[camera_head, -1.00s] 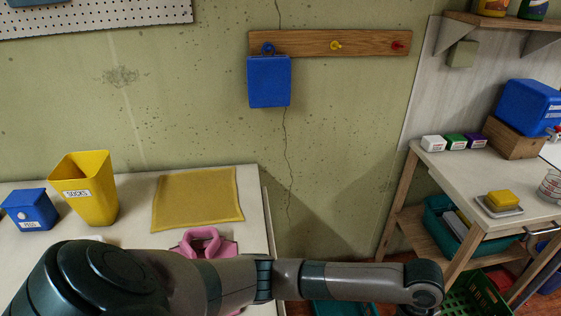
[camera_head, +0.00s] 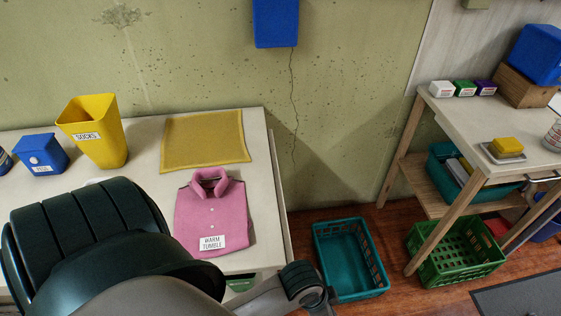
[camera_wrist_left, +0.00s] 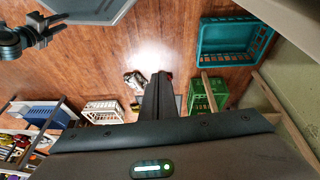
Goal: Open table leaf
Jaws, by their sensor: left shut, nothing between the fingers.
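The white table (camera_head: 137,134) stands at the left in the head view. A thin pale strip (camera_head: 280,180) runs down its right edge; it looks like the table leaf hanging down, seen edge-on. My left arm crosses the table's front, and its wrist end is low, just right of the table corner. My left gripper (camera_wrist_left: 160,86) shows in the left wrist view, shut and empty, pointing over the floor. My right gripper (camera_wrist_left: 40,30) seems to be the dark claw at that view's upper left; its jaw state is unclear.
A pink shirt (camera_head: 212,215), yellow mat (camera_head: 205,139), yellow bin (camera_head: 97,135) and blue box (camera_head: 41,154) are on the table. A teal crate (camera_head: 349,262) stands on the floor right of it. A green crate (camera_head: 455,253) lies by the wooden workbench (camera_head: 430,200).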

